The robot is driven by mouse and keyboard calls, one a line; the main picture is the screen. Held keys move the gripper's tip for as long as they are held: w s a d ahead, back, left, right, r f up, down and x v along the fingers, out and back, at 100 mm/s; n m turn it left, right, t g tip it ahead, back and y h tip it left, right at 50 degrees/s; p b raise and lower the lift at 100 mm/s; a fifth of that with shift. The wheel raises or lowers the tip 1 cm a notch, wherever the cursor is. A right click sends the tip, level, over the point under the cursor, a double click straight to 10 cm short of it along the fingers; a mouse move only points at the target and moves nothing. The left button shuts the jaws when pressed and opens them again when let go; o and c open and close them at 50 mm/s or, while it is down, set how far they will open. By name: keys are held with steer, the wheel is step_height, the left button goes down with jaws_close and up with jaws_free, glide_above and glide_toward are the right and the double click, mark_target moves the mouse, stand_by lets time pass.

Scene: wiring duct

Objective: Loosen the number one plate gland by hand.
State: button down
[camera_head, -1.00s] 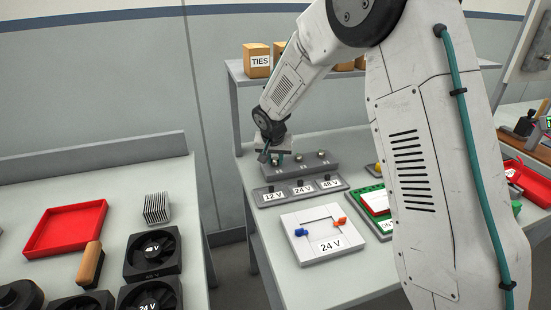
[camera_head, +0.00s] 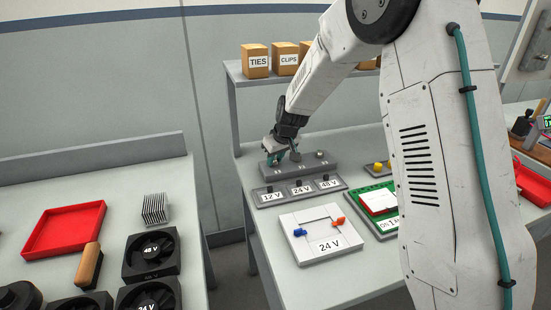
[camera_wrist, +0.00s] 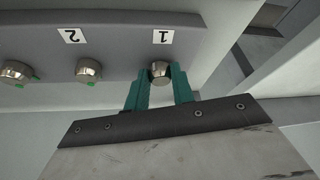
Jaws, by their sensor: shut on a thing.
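The number one plate gland (camera_wrist: 160,70) is a round metal knob on the grey gland plate (camera_wrist: 120,28), below the label "1" in the wrist view. My gripper (camera_wrist: 159,82) has its two teal fingers around this gland, one on each side, shut on it. In the head view my gripper (camera_head: 272,160) is at the left end of the grey gland block (camera_head: 313,166), and the gland there is hidden by the fingers. Gland two (camera_wrist: 88,69) and another gland (camera_wrist: 16,72) stand free to the left in the wrist view, each with a green mark beside it.
In front of the block lies a strip labelled 12 V, 24 V and 48 V (camera_head: 301,190). A white 24 V panel (camera_head: 317,248) lies nearer, with a green board (camera_head: 378,222) to its right. Boxes (camera_head: 256,62) stand on the shelf behind.

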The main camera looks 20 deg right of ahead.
steer(key=shift+d+n+y, duration=0.1)
steer(key=shift+n+y, duration=0.4)
steer(key=shift+n, duration=0.8)
steer(key=c, duration=1.3)
jaws_free()
steer(key=shift+f, duration=0.1)
steer(key=shift+o, duration=0.2)
steer(key=m, duration=0.1)
steer(key=m+h, duration=0.1)
steer(key=m, duration=0.1)
steer(key=m+h, duration=0.1)
steer(key=m, duration=0.1)
steer(key=shift+a, duration=0.3)
steer(key=m+h, duration=0.1)
steer(key=m, duration=0.2)
steer(key=m+h, duration=0.1)
steer(key=m, duration=0.2)
steer(key=shift+a, duration=0.15)
